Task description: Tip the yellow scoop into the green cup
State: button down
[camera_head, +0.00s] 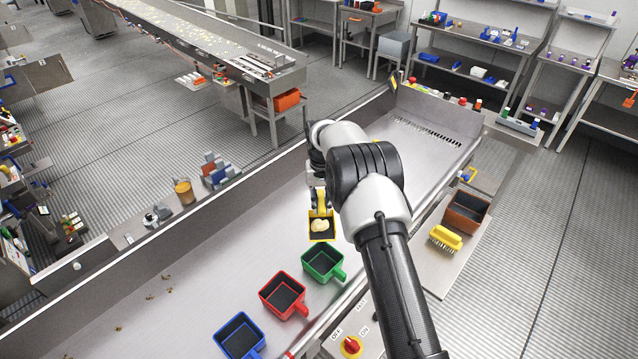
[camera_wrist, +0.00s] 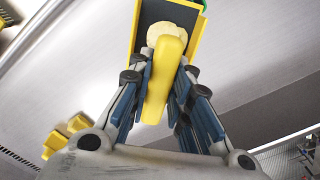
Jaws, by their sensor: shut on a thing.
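The yellow scoop (camera_head: 321,237) is in my gripper, with its dark pan holding a pale yellow lump (camera_head: 322,224). In the wrist view the fingers of my gripper (camera_wrist: 160,85) are shut on the scoop's yellow handle (camera_wrist: 164,75), and the pale lump (camera_wrist: 175,35) lies in the pan beyond it. In the head view my gripper (camera_head: 319,190) is partly hidden by my arm. The green cup (camera_head: 323,263) stands in the metal trough just below the scoop in the picture, open side up. A sliver of green shows at the top of the wrist view.
A red cup (camera_head: 283,295) and a blue cup (camera_head: 239,337) stand in a row nearer the camera. A yellow brush (camera_head: 445,238) and a brown bin (camera_head: 466,212) are on a side shelf at right. The trough floor left of the cups is mostly clear, with small crumbs.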

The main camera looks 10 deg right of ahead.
aim_at(322, 212)
jog(key=shift+s+a+f+t+b, duration=0.1)
jog(key=shift+s+f+t+b, duration=0.5)
jog(key=shift+b, duration=0.3)
jog(key=shift+s+f+t+b, duration=0.4)
jog(key=shift+f+b, duration=0.3)
jog(key=shift+b, duration=0.15)
jog(key=shift+s+f+b, duration=0.15)
jog(key=shift+b, duration=0.3)
jog(key=t+b, duration=0.1)
jog(key=s+b, duration=0.1)
jog(key=b, duration=0.1)
jog(key=shift+s+a+r+t+h, duration=0.1)
jog(key=shift+a+r+t+h, duration=0.05)
jog(key=shift+r+t+h, duration=0.2)
jog(key=s+t+b, duration=0.1)
jog(key=b, duration=0.4)
jog(key=shift+a+r, duration=0.1)
jog(key=shift+r, duration=0.05)
jog(key=s+t+b, duration=0.1)
jog(key=b, duration=0.3)
jog(key=shift+a, duration=0.1)
jog(key=t+b, duration=0.1)
jog(key=b, duration=0.3)
jog(key=shift+s, duration=0.3)
jog(key=b, duration=0.3)
jog(key=shift+s+a, duration=0.1)
jog(key=shift+s, duration=0.15)
jog(key=s+t+b, duration=0.1)
jog(key=b, duration=0.4)
jog(key=shift+h, duration=0.25)
